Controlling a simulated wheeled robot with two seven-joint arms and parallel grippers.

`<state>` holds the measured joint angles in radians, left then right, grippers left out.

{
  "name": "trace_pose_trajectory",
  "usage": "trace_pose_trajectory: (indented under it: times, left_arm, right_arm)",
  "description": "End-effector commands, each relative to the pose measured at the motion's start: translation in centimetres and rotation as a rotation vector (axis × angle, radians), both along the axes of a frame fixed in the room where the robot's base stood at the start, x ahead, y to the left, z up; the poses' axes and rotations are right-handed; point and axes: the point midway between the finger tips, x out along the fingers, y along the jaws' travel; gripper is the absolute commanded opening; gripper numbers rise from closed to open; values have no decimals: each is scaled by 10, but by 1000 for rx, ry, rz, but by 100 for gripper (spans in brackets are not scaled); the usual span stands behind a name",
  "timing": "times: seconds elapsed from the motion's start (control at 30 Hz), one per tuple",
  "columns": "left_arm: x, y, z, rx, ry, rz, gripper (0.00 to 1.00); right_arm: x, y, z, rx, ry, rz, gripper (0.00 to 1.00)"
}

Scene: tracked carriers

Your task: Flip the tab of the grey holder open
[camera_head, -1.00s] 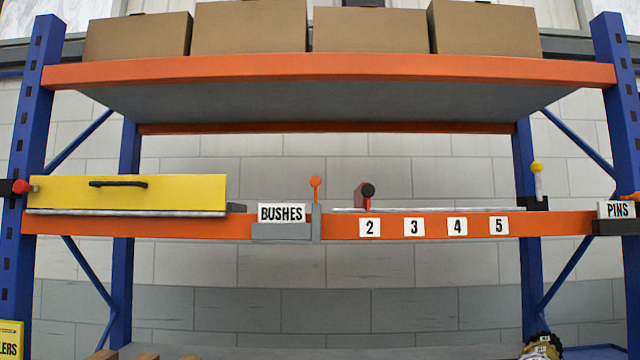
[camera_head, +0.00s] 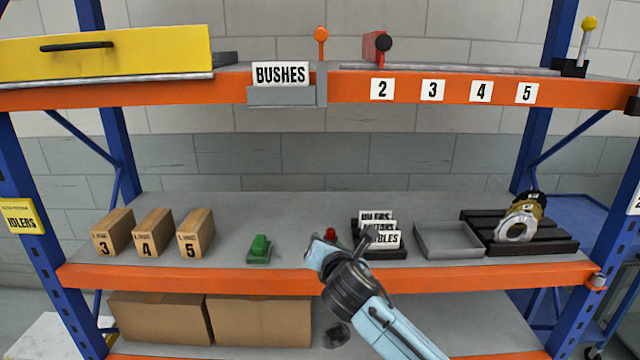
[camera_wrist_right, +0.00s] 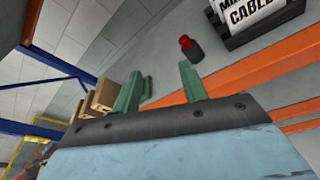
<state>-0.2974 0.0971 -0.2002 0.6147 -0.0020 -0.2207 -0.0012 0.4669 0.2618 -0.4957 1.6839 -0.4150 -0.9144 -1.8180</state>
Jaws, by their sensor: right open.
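I cannot tell which part is the tab. My right gripper (camera_head: 318,250) is well below the holder, in front of the lower shelf. In the right wrist view its two green fingers (camera_wrist_right: 160,88) are apart with nothing between them. My left gripper is not in view.
The lower shelf holds numbered boxes (camera_head: 152,233), a green block (camera_head: 260,249), a red-topped item (camera_head: 330,235), a card rack (camera_head: 380,253) and a grey tray (camera_head: 449,240). Above are a yellow panel (camera_head: 130,52) and a red part with a black knob (camera_head: 376,45). Space before the holder is clear.

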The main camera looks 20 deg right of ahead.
Motion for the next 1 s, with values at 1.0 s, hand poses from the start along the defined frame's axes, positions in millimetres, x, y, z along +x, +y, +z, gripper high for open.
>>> trace_pose_trajectory:
  times: [1.0]
  left_arm:
    - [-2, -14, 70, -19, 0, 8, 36]
  right_arm:
    - [-26, 20, 399, -894, -447, -93, 43]
